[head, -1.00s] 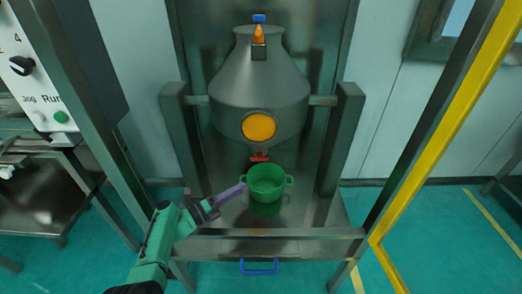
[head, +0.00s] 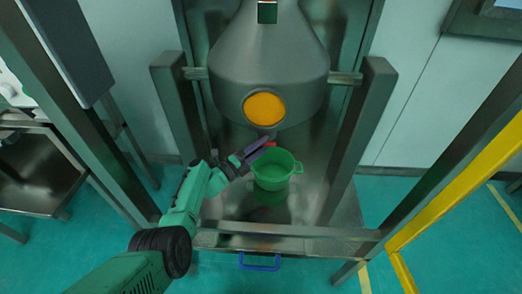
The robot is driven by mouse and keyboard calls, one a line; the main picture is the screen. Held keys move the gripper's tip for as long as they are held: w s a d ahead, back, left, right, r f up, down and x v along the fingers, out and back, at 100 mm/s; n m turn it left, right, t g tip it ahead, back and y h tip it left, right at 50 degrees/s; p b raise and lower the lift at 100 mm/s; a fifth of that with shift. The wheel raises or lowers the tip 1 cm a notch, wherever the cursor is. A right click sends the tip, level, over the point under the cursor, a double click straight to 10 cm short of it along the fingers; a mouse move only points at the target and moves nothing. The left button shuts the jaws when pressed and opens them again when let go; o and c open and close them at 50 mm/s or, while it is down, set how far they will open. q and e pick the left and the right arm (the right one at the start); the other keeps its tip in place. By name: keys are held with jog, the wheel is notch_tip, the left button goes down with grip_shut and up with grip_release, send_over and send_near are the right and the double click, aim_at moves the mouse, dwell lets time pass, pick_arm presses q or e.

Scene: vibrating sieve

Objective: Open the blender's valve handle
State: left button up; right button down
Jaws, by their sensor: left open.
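The blender (head: 225,85) is a large grey vessel narrowing upward, with an orange round disc (head: 264,109) on its front. Its red valve handle (head: 271,145) shows only as a small bit at the bottom, just beyond my left gripper. My left gripper (head: 264,147) reaches in from the left with its purple fingers open, close to the handle. Whether the fingers touch the handle or are around it I cannot tell. My right gripper is out of view.
A green two-handled pot (head: 275,177) stands on the metal platform (head: 325,212) below the valve. Dark posts (head: 183,115) flank the blender. A yellow frame bar (head: 455,190) slants on the right. A blue handle (head: 259,267) sits at the platform's front.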

pick_arm(q)
jog(key=shift+r, duration=0.1)
jog(key=shift+c, duration=0.7)
grip_shut()
jog(key=m+g+y+p, duration=0.1)
jog(key=m+y+p, duration=0.1)
jog(key=p, duration=0.3)
jog(key=r+m+g+y+p, duration=0.1)
jog(key=m+g+y+p, duration=0.1)
jog(key=p, duration=0.4)
jog(key=shift+m, duration=0.3)
jog(key=shift+o, duration=0.7)
grip_release()
